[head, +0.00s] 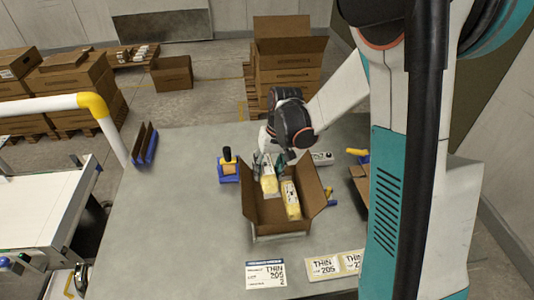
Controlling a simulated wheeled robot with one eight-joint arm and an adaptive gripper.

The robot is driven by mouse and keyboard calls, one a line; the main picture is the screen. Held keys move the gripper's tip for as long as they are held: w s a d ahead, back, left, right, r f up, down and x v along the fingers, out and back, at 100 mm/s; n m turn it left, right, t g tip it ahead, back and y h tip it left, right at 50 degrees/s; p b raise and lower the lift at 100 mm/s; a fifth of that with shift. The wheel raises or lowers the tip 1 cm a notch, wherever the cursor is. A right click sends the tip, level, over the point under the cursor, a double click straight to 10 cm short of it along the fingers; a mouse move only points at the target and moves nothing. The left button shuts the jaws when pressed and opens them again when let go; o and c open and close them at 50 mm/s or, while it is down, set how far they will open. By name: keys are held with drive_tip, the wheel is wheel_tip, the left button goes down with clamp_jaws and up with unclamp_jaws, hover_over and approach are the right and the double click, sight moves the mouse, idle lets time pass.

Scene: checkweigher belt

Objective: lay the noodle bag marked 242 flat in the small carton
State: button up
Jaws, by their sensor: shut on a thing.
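The small carton (265,228) stands open on the grey table, its flaps spread. My gripper (268,163) points down over the carton's back left part. It is shut on a yellow and white noodle bag (269,184), which hangs steeply at or just inside the back of the carton. I cannot tell whether it touches the bottom. A second yellow noodle bag (291,200) is in the carton's right side. The marks on both bags are too small to read, so I cannot tell which one is 242.
A blue rack (145,145) is at the far left. The table's left part is clear.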

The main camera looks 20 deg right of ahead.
drive_tip(key=shift+s+r+m+p, duration=0.1)
drive_tip(key=shift+r+m+p, duration=0.2)
drive_tip(key=shift+r+p, duration=0.45)
wheel_tip(320, 180, down, 12)
drive_tip(key=b, duration=0.8)
drive_tip(key=shift+r, duration=0.2)
drive_tip(key=o, duration=1.3)
drive_tip(key=shift+c, duration=0.5)
drive_tip(key=shift+d, duration=0.15)
drive_tip(key=shift+r+p, duration=2.9)
drive_tip(key=shift+r, duration=2.15)
